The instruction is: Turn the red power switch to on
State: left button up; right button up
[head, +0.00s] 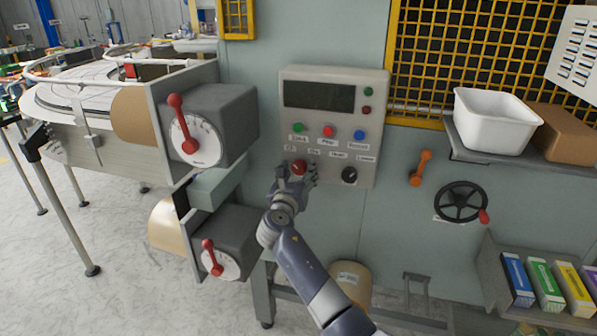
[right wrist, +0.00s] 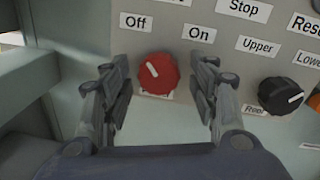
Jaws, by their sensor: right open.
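The red power switch (head: 298,168) is a round red knob at the lower left of the grey control panel (head: 366,87). In the right wrist view the red knob (right wrist: 158,74) has a white mark that points up and left, toward the "Off" label (right wrist: 137,23). The "On" label (right wrist: 199,34) is up and right of it. My right gripper (head: 293,172) is at the knob; in the right wrist view its open fingers (right wrist: 162,92) stand on either side of the knob, with gaps visible. The label under the knob is mostly hidden. My left gripper is not in view.
A black selector knob (right wrist: 281,96) sits right of the switch. Green (head: 298,127), red (head: 328,131) and blue (head: 359,134) buttons are above. Grey boxes with red levers (head: 177,118) stand left; an orange handle (head: 420,167) and black handwheel (head: 461,202) are right.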

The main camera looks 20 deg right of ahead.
jog(key=c, duration=1.1)
jog(key=shift+o, duration=0.2)
jog(key=m+b, duration=0.1)
jog(key=m, duration=0.1)
jog(key=m+b, duration=0.1)
jog(key=b, duration=0.1)
jog(key=m+b, duration=0.1)
jog(key=m, duration=0.1)
jog(key=shift+f+m, duration=0.25)
jog(key=shift+m, duration=0.05)
jog(key=m+h+b, duration=0.1)
jog(key=m+b, duration=0.5)
jog(key=shift+w+a+m+b, duration=0.1)
jog(key=shift+a+m+b, duration=0.05)
jog(key=shift+m+b, duration=0.2)
jog(key=shift+r+m+h+b, duration=0.1)
jog(key=shift+m+h+b, duration=0.2)
jog(key=shift+m+b, duration=1.75)
jog(key=shift+m, duration=0.3)
